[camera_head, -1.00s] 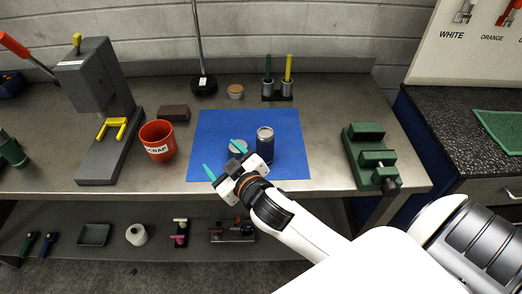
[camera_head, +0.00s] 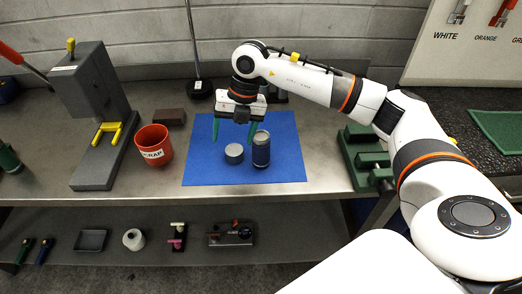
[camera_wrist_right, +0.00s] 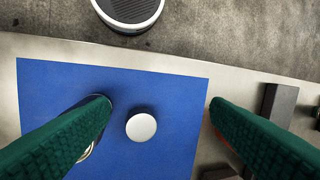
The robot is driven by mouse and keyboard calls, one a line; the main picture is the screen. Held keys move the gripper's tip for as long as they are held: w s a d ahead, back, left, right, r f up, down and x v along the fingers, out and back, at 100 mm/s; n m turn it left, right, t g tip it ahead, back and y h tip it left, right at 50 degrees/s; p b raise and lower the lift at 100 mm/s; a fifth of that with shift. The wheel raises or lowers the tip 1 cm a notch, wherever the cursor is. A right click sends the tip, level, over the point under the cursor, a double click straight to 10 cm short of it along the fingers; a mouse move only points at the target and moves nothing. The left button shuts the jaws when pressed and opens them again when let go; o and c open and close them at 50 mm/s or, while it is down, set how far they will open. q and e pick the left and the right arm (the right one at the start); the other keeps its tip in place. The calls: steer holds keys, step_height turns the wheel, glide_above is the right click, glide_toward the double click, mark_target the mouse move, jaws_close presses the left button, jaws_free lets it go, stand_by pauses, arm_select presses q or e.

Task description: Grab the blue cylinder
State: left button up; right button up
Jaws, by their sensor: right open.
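The blue cylinder (camera_head: 261,151), dark blue with a grey top, stands upright on the blue mat (camera_head: 285,165). A shorter grey cylinder (camera_head: 234,153) stands just left of it. My right gripper (camera_head: 234,137) is open and empty, pointing down over the mat, with its green fingers spread above and behind the two cylinders. In the right wrist view the gripper (camera_wrist_right: 159,103) has the grey cylinder's round top (camera_wrist_right: 141,127) between its fingers in the picture. The blue cylinder is mostly hidden there behind the left-hand finger. My left gripper is not in view.
A red scrap bin (camera_head: 154,146) and a grey press with yellow handles (camera_head: 100,110) stand left of the mat. A brown block (camera_head: 169,117) lies behind the bin. A green vise (camera_head: 361,155) is to the right. The front of the mat is clear.

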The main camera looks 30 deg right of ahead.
mark_target(261, 137)
steer(key=d+h, duration=0.1)
steer(key=d, duration=0.1)
steer(key=d+r+m+h, duration=0.1)
steer(key=d, duration=0.2)
steer(key=d+h, duration=0.1)
steer(key=d, duration=0.1)
steer(key=shift+s+d+r+m+g, duration=0.1)
steer(key=shift+d+r+m+g, duration=0.2)
steer(key=shift+d+r+m, duration=0.1)
step_height(261, 137, down, 5)
steer(key=shift+f+p, duration=0.15)
steer(key=shift+p, duration=1)
steer(key=shift+f, duration=0.6)
steer(key=shift+f+p, duration=0.35)
steer(key=shift+p, duration=0.15)
step_height(261, 137, down, 4)
steer(key=shift+d+r+p, duration=0.15)
steer(key=shift+p, duration=0.7)
steer(key=shift+f, duration=0.4)
steer(key=shift+c, duration=0.4)
